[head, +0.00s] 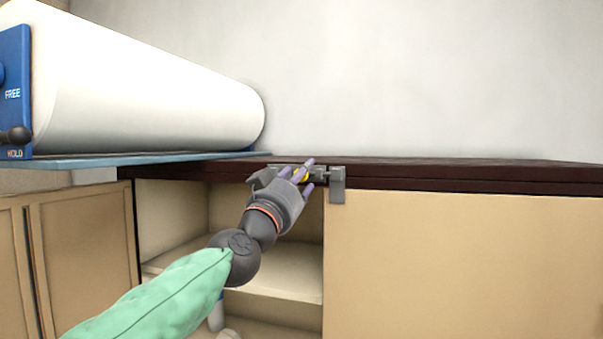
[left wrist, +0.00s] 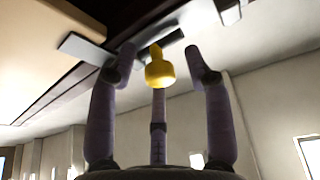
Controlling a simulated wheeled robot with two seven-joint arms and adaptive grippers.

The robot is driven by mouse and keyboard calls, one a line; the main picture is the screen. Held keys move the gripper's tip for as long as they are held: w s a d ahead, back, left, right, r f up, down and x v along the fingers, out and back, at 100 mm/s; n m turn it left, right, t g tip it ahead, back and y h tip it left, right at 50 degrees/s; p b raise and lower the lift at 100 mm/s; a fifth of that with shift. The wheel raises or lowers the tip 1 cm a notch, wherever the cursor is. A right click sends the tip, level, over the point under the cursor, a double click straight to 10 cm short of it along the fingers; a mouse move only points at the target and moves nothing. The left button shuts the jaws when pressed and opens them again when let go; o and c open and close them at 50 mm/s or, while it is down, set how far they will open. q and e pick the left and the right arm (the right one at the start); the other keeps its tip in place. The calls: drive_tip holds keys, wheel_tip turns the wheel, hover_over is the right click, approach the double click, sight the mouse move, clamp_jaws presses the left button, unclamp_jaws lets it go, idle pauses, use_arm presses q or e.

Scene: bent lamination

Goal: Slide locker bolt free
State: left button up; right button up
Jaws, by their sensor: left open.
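A grey metal bolt assembly (head: 338,182) sits at the counter's front edge, above the seam between the open compartment and the closed door. Its yellow knob (head: 302,174) is partly hidden behind my fingers. My left gripper (head: 304,177) reaches up to the knob with its purple fingers spread. In the left wrist view, the yellow knob (left wrist: 160,70) stands between the open fingers of my left gripper (left wrist: 161,58). The side fingers show gaps to the knob; the middle finger is behind or below it, and contact there is unclear. My right gripper is not in view.
A dark countertop (head: 480,175) runs above the cabinet. A tan door (head: 450,260) closes its right side; the open shelf (head: 285,283) is left of it. A large white roller (head: 140,90) on a blue-edged machine stands at the upper left.

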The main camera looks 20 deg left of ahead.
use_arm(q)
drive_tip(key=shift+w+d+r, duration=0.1)
drive_tip(key=shift+w+r, duration=0.1)
drive_tip(key=shift+w, duration=0.45)
